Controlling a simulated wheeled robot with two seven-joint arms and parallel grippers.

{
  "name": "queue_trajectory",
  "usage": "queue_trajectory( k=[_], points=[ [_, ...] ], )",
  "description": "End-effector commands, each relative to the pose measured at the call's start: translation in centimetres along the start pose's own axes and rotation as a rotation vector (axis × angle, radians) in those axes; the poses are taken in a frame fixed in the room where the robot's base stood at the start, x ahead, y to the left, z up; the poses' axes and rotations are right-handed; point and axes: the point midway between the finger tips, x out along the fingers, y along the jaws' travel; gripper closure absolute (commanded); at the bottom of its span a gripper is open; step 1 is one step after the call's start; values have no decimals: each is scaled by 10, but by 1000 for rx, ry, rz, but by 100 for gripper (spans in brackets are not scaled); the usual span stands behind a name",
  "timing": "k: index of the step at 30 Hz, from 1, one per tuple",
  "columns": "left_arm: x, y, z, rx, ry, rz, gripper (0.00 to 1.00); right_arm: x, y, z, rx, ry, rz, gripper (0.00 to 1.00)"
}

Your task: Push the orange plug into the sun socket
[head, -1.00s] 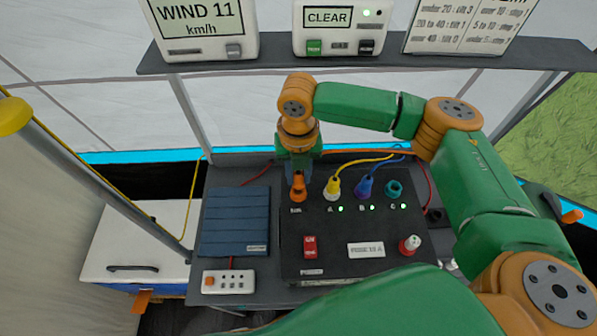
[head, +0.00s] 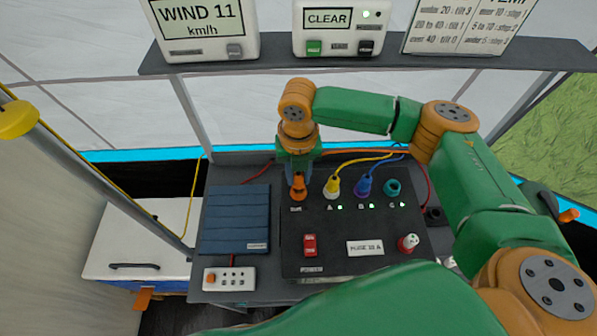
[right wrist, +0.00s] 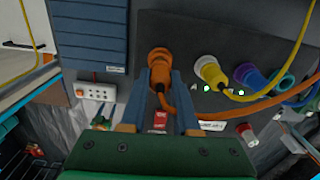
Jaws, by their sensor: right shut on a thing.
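The orange plug (head: 298,187) stands at the SUN position on the black panel (head: 335,230), at its upper left. It also shows in the right wrist view (right wrist: 159,62), with its orange cable running down from it. My right gripper (head: 298,170) is above the plug and shut on it; its two fingers flank the plug in the right wrist view (right wrist: 162,80). The plug hides the sun socket, so I cannot tell how deep it sits. My left gripper is not in view.
The yellow plug (head: 333,187), blue plug (head: 364,186) and teal socket (head: 393,188) stand to the right with green lights. A red switch (head: 310,245) and a red-and-white knob (head: 408,243) are lower on the panel. A blue folded panel (head: 236,220) and power strip (head: 229,278) lie left.

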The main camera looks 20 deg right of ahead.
Motion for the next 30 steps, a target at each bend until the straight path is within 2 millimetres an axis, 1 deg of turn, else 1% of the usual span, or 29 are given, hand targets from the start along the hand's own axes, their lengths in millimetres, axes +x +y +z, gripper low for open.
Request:
queue_trajectory(
  k=[30],
  points=[
    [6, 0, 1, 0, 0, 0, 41, 21, 0, 0, 1, 1, 0, 100]
  ],
)
